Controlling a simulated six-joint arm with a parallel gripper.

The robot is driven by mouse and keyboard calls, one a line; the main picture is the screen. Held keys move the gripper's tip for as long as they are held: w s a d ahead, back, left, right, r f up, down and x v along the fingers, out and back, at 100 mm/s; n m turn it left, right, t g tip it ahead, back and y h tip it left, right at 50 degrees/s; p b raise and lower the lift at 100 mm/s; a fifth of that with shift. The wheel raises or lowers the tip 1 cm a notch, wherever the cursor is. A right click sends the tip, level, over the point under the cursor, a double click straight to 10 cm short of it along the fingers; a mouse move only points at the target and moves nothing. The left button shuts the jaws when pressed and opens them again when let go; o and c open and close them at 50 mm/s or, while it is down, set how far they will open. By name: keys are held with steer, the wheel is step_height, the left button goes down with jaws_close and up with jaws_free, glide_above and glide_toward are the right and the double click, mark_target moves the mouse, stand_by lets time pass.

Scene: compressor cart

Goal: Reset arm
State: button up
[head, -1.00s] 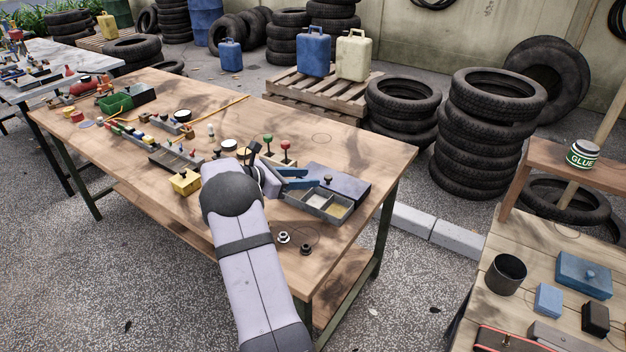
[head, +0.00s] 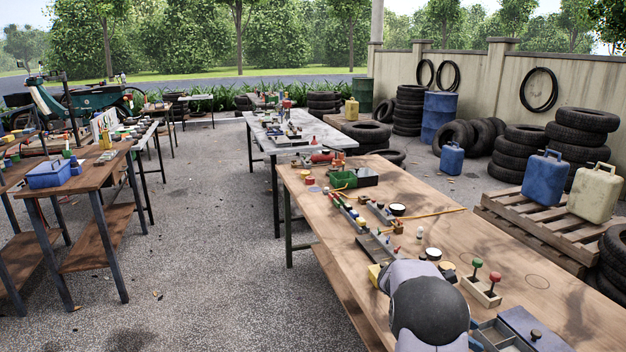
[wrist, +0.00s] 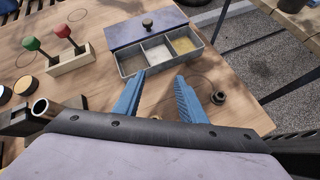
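My gripper (wrist: 160,76) is open in the wrist view, its two blue fingers apart with nothing between them. It is above the wooden table (wrist: 95,90), with the fingertips near the front edge of a grey three-compartment tray (wrist: 126,62).
A block with a green and a red knob (wrist: 68,62) stands left of the gripper. A lidded purple-grey box (wrist: 146,28) is behind the tray. A dark nut (wrist: 218,98) lies right of the fingers. The paved ground (head: 200,270) left of the table is clear.

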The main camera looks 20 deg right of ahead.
steer(key=s+a+r+m+t+y+p, duration=0.1)
steer(key=s+a+m+y+p, duration=0.3)
steer(key=a, duration=0.9)
steer(key=s+a+r+m+t+y+p, duration=0.1)
steer(key=s+a+m+y, duration=0.3)
steer(key=a, duration=0.9)
steer(key=s+a+r+m+t+y+p, duration=0.1)
steer(key=s+a+m+t+y+p, duration=0.15)
steer(key=s+a, duration=0.7)
steer(key=w+a+f+b, duration=0.1)
steer(key=w+f+b, duration=0.1)
steer(key=f+b, duration=0.4)
steer(key=w+a+f+b, duration=0.2)
steer(key=f+b, duration=0.4)
steer(key=shift+a+m+g+h, duration=0.15)
steer(key=shift+m+g+h, duration=0.2)
steer(key=shift+g, duration=0.1)
